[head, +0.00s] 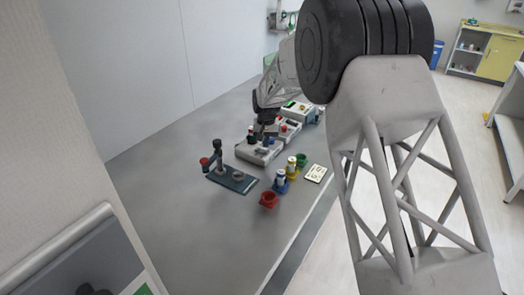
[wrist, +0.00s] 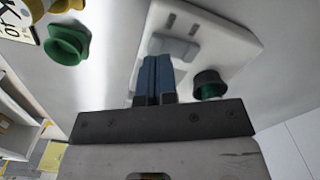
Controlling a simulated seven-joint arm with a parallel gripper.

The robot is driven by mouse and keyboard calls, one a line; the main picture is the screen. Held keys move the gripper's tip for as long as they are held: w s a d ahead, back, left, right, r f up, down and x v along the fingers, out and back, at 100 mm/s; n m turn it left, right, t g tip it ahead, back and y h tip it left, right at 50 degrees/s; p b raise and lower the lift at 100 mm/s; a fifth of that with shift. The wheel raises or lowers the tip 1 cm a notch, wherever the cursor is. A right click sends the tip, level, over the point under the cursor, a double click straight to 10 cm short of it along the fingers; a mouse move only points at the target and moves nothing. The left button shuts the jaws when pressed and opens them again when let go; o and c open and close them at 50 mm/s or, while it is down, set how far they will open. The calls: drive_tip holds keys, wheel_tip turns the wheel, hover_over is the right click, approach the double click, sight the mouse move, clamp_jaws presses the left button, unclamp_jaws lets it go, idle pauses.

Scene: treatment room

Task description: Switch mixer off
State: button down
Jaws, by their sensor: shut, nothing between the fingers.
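A white, low device, which I take to be the mixer (head: 254,154), stands on the grey bench in the head view. In the wrist view a white device (wrist: 226,36) fills the upper middle, with a grey raised part (wrist: 178,46), two small dark slots and a black round piece (wrist: 208,82) with green inside. My gripper (head: 263,136) is over the white device in the head view. In the wrist view its blue fingers (wrist: 156,62) are together and empty, at or just in front of the grey part. Whether they touch it is unclear. The switch position cannot be told.
A dark stand (head: 233,181) is left of the device. Red (head: 269,200), blue (head: 280,187), yellow (head: 291,174) and green (head: 302,160) holders line the front, beside a white card (head: 316,173). A device with a green display (head: 298,110) is behind.

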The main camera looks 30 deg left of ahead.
drive_tip(key=shift+f, duration=1.3)
idle(1.1)
drive_tip(key=shift+r, duration=3.55)
